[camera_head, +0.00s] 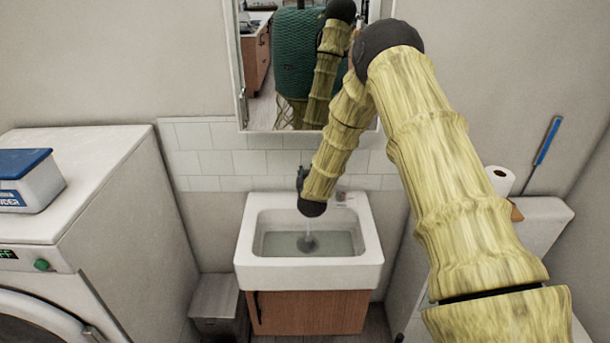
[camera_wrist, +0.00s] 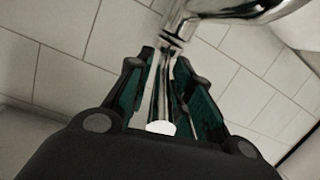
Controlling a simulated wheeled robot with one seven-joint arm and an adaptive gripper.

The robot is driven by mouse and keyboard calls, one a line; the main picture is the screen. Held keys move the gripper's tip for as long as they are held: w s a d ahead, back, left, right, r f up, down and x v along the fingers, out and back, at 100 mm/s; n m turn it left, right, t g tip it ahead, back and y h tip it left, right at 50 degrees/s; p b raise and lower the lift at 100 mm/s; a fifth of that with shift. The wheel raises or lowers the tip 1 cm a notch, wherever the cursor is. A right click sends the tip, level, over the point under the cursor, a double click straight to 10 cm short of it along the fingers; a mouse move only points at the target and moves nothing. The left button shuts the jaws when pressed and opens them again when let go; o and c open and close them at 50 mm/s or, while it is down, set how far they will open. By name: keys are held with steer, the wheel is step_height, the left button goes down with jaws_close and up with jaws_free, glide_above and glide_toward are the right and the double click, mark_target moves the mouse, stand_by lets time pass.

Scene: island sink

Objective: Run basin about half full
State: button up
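The white basin (camera_head: 310,273) stands against the tiled wall in the head view. Shallow-looking, clear water (camera_head: 338,246) lies in its bowl, with its surface below the rim. A thin stream (camera_head: 308,228) falls into the bowl near the drain. My gripper (camera_head: 302,178) is above the back of the basin and hides most of the tap there. In the wrist view, its green-padded fingers (camera_wrist: 163,60) stand on both sides of a slim chrome part of the tap (camera_wrist: 228,8). I cannot tell whether they press on it.
A mirror (camera_head: 290,65) hangs just behind my arm. A white washer (camera_head: 80,180) with a detergent box (camera_head: 28,180) stands at left. A small grey bin (camera_head: 215,300) is beside the wooden cabinet (camera_head: 310,312). A toilet-paper roll (camera_head: 500,180) is at right.

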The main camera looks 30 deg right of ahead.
steer(key=shift+o, duration=0.4)
steer(key=shift+s+a, duration=0.1)
steer(key=shift+a, duration=0.05)
steer(key=v, duration=1.1)
steer(key=shift+s+a, duration=0.15)
steer(key=shift+s, duration=0.15)
